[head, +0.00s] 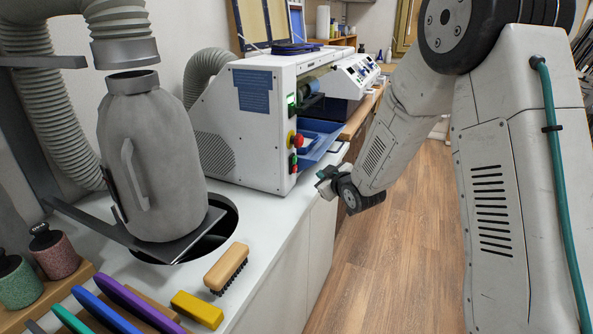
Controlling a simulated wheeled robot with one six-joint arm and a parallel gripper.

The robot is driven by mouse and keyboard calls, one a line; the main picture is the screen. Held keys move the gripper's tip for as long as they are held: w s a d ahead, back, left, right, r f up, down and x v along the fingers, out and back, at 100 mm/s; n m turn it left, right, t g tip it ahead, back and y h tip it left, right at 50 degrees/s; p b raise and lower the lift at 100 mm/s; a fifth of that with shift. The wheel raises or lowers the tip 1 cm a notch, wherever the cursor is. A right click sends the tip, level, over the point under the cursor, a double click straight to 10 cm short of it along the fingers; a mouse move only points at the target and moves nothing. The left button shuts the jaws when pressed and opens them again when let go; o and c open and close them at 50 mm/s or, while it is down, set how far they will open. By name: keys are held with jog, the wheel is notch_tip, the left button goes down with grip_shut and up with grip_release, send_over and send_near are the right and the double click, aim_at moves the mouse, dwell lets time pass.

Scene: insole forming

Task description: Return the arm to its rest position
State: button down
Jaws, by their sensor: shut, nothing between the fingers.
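My gripper (326,184) is at the end of my grey arm, which hangs down from the upper right in the head view. It is small in the picture, near the front edge of the white counter and in front of the white machine. It appears apart from both, though the exact gap is hard to tell. The jaws look shut and I see nothing held in them.
The white counter (262,262) runs along the left. On it stand a white machine (262,120) with a red button, a grey canister (155,165), a brush (226,268) and a yellow block (197,309). Wooden floor (400,270) is clear between counter and my body.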

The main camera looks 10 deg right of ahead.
dwell(0.3)
jog(key=s+d+f+m+g+h, duration=0.2)
jog(key=s+f+g, duration=0.25)
jog(key=f, duration=0.25)
jog(key=s+d+r+m+g+h, duration=0.15)
jog(key=s+g, duration=0.25)
jog(key=s, duration=0.4)
jog(key=s+r+m+g, duration=0.1)
jog(key=s+r, duration=0.5)
jog(key=s, duration=0.5)
jog(key=s+a+r+m+g, duration=0.1)
jog(key=s+r+g, duration=0.1)
jog(key=s+r, duration=0.5)
jog(key=s+r+m+g, duration=0.1)
jog(key=s+r, duration=0.5)
jog(key=s, duration=1)
jog(key=shift+s+a+r+m+y, duration=0.15)
jog(key=shift+a+r+m+y, duration=0.15)
jog(key=shift+m, duration=0.25)
jog(key=shift+d+g, duration=0.1)
jog(key=shift+g, duration=0.25)
dwell(1.1)
